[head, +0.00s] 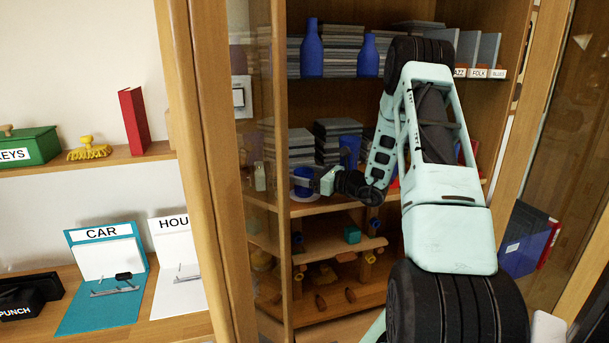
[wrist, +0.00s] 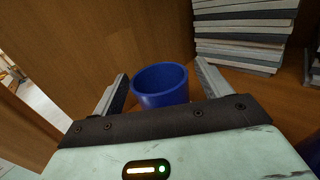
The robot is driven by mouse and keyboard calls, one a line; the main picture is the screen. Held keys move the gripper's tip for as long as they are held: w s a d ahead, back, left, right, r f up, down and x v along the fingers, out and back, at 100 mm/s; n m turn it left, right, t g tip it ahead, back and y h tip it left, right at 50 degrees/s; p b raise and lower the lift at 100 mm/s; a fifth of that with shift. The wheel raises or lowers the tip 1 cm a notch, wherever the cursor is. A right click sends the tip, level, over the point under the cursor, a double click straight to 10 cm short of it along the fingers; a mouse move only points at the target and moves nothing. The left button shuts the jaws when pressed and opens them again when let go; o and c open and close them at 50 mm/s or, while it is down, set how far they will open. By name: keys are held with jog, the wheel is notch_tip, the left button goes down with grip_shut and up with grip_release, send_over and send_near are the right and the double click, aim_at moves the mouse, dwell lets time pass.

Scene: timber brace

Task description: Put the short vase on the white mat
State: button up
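A short, open-topped blue vase (head: 304,182) stands upright on the middle shelf of the cabinet. A white mat (head: 304,198) shows under it as a pale rim. In the wrist view the vase (wrist: 161,93) is between the two fingers of my gripper (wrist: 163,68). The fingers are apart, with a narrow gap visible on each side of the vase. The mat is hidden in the wrist view. In the head view my gripper (head: 312,178) reaches in from the right at the vase, and the fingers are small there.
Another blue vessel (head: 349,150) stands behind to the right, by stacks of books (head: 338,128). Two blue bottle-shaped vases (head: 312,50) stand on the shelf above. A cabinet side wall (wrist: 105,45) is close on the left. A lower shelf (head: 340,247) holds small objects.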

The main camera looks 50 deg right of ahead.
jog(key=shift+r, duration=0.25)
jog(key=b+v, duration=0.4)
jog(key=v, duration=0.8)
jog(key=shift+d, duration=0.1)
